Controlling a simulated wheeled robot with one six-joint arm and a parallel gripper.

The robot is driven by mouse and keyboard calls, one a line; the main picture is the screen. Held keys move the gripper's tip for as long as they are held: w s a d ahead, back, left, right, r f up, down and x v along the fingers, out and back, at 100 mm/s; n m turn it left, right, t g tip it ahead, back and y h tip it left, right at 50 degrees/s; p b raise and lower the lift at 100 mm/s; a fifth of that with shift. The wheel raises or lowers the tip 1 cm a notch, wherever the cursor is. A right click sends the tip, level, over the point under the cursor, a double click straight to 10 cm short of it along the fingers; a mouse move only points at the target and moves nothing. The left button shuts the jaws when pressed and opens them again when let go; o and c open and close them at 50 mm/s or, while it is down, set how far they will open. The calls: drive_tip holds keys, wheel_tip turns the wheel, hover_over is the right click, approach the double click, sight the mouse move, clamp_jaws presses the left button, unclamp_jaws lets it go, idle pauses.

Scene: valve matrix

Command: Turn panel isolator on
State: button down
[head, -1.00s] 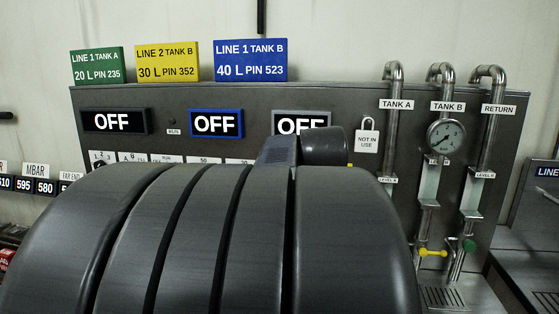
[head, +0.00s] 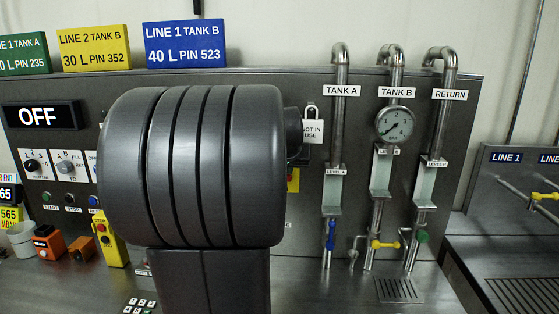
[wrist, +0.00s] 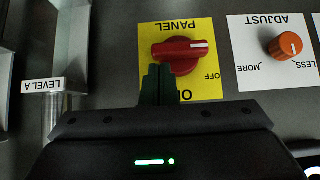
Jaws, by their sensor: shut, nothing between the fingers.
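The panel isolator is a red rotary knob (wrist: 185,50) on a yellow plate (wrist: 211,89), seen upside down in the wrist view. Its white mark points to the right, and the OFF label is at the lower right of the plate. The lower label is partly hidden by my fingers. My gripper (wrist: 159,71) is shut and empty, with its dark fingertips overlapping the knob's lower left side. I cannot tell whether they touch it. In the head view only a sliver of the yellow plate (head: 293,182) shows beside my arm, which hides the rest.
An orange ADJUST knob (wrist: 287,44) on a white plate is right of the isolator in the wrist view. A metal bracket with a LEVEL A label (wrist: 43,85) is at the left. In the head view, pipes with a gauge (head: 395,124) and valves stand right of my arm.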

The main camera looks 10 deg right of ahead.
drive_tip(key=shift+w+d+f, duration=0.1)
drive_tip(key=shift+w+f, duration=0.15)
drive_tip(key=shift+f, duration=0.05)
drive_tip(key=shift+f, duration=0.1)
